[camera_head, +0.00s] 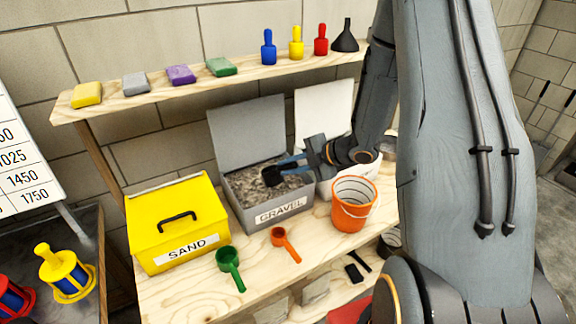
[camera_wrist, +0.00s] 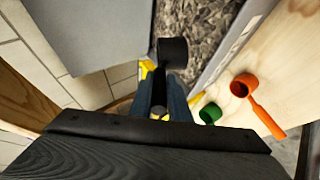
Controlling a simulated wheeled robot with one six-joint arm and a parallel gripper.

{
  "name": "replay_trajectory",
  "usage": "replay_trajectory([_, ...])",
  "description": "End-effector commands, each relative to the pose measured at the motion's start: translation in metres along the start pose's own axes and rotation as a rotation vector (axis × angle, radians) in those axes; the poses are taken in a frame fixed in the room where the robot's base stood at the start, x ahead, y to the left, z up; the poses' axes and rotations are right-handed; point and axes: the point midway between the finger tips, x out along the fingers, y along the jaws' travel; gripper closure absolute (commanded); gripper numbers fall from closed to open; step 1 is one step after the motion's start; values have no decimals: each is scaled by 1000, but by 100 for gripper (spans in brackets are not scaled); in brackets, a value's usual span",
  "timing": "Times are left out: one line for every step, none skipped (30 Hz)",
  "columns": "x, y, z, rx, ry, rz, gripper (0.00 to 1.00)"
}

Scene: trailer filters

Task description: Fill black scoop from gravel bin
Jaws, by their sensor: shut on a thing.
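The grey gravel bin (camera_head: 236,207) stands open on the bench, its lid (camera_head: 246,130) raised at the back and grey-brown gravel (camera_head: 256,190) inside. My gripper (camera_head: 297,163) reaches in from the right over the bin and is shut on the black scoop (camera_head: 271,176). In the wrist view the black scoop (camera_wrist: 173,52) points ahead of the fingers, its cup against the gravel (camera_wrist: 205,35). The inside of the cup is hidden, so I cannot tell whether it holds gravel. I cannot tell whether the cup touches the gravel.
A closed yellow sand bin (camera_head: 175,225) stands left of the gravel bin. A green scoop (camera_head: 230,266) and an orange scoop (camera_head: 285,243) lie in front. An orange bucket (camera_head: 353,204) and an open white bin (camera_head: 325,110) are at the right. A shelf (camera_head: 235,82) runs above.

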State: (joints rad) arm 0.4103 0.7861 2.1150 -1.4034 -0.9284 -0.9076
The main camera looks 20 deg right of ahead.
Motion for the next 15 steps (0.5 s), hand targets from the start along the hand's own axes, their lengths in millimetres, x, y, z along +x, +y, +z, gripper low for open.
replay_trajectory([2,-2,1,0,0,0,100])
replay_trajectory([3,-3,2,0,0,1,100])
replay_trajectory([4,-5,2,0,0,0,100])
replay_trajectory([5,-6,3,0,0,0,100])
replay_trajectory([6,-7,3,0,0,1,100])
replay_trajectory([7,-8,4,-1,0,1,100])
replay_trajectory([7,-9,4,-1,0,1,100])
replay_trajectory([8,-10,5,-1,0,1,100])
replay_trajectory([9,-11,5,-1,0,1,100])
replay_trajectory([10,-12,6,-1,0,1,100])
replay_trajectory([11,-13,6,-1,0,1,100])
replay_trajectory([12,-15,7,-1,0,1,100])
replay_trajectory([13,-16,7,-1,0,1,100])
replay_trajectory([13,-17,8,-1,0,1,100])
replay_trajectory([14,-18,8,0,0,1,100])
